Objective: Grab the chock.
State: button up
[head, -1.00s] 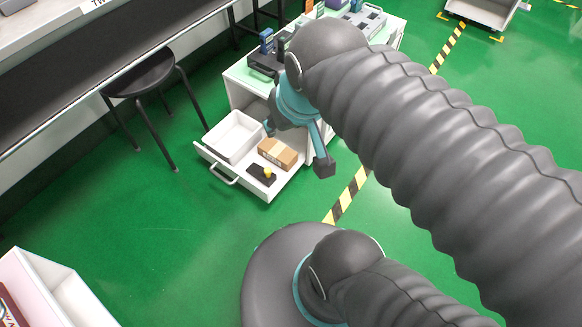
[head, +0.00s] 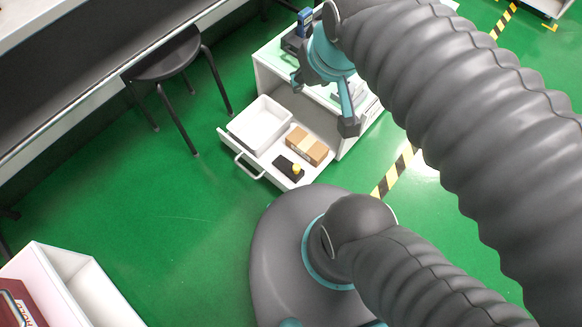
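My gripper (head: 322,106) is in the upper middle of the head view, above the cabinet and drawer. Its two fingers are spread wide with nothing seen between them. It is apart from the black block, which shows uncovered below and to the left of it.
A white bin (head: 239,132) and a cardboard box (head: 307,146) share the drawer with the block. Testers (head: 304,20) stand on the cabinet top, partly hidden by my arm. A black stool (head: 165,62) is to the left. Green floor (head: 180,240) is clear in front.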

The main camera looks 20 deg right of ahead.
aim_at(293, 172)
jog(key=k, duration=0.5)
jog(key=u, duration=2.3)
jog(key=k, duration=0.5)
jog(key=z, duration=0.85)
